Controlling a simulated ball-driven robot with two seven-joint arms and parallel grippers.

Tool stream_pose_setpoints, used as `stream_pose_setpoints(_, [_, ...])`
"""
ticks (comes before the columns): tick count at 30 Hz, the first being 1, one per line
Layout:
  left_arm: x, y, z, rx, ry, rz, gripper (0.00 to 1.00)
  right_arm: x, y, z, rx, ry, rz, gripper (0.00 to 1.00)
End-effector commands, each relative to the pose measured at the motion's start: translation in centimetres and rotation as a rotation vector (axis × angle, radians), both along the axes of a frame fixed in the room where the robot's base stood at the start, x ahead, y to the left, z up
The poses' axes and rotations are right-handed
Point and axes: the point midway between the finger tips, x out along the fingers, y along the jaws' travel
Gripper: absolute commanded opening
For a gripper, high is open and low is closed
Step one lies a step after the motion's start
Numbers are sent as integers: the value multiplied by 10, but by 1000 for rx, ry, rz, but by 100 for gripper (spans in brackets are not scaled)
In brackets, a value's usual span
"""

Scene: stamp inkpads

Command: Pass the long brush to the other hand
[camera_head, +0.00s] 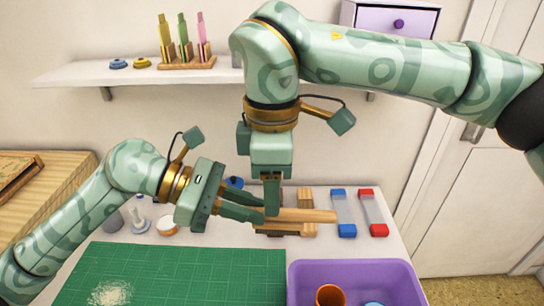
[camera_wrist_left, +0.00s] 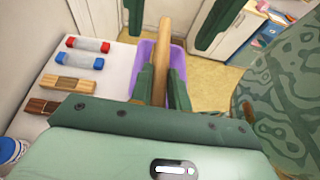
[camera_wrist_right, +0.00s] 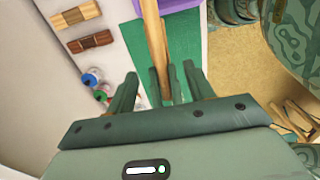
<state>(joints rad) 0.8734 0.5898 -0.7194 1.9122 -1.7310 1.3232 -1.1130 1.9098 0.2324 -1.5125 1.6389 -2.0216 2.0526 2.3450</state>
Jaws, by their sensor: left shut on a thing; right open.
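The long brush shows as a pale wooden handle (camera_head: 312,215), lying about level above the table and pointing right. My left gripper (camera_head: 263,209) is shut on it from the left; the handle also runs out between the left fingers in the left wrist view (camera_wrist_left: 164,45). My right gripper (camera_head: 271,211) comes down from above, close to the left fingertips. Its open fingers stand on either side of the handle in the right wrist view (camera_wrist_right: 155,35), with the left fingers between them. I cannot make out the bristles.
A purple bin (camera_head: 408,288) with an orange cup (camera_head: 330,295) stands at front right. A green mat (camera_head: 190,275) covers the front left. Blue-ended (camera_head: 343,212) and red-ended (camera_head: 372,212) pieces lie behind the bin. A wall shelf (camera_head: 130,76) is above.

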Motion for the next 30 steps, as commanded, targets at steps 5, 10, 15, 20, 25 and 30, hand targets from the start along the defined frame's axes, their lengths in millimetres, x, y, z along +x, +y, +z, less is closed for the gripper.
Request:
stream_pose_setpoints(5, [0, 0, 0, 0, 0, 0, 0, -1, 0, -36, 1, 4, 0, 53])
stream_pose_setpoints(10, [0, 0, 0, 0, 0, 0, 0, 0, 0, -57, 2, 2, 1, 53])
stream_pose_setpoints(15, [0, 0, 0, 0, 0, 0, 0, 0, 0, -65, 2, 1, -1, 53])
stream_pose_setpoints(20, [0, 0, 0, 0, -1, 0, 0, 0, 0, -65, 3, 1, -1, 53])
stream_pose_setpoints(25, [0, 0, 0, 0, -1, 0, 0, 0, 0, -65, 3, 1, 0, 22])
stream_pose_setpoints(30, [0, 0, 0, 0, -1, 1, 0, 0, 0, -65, 3, 2, 0, 53])
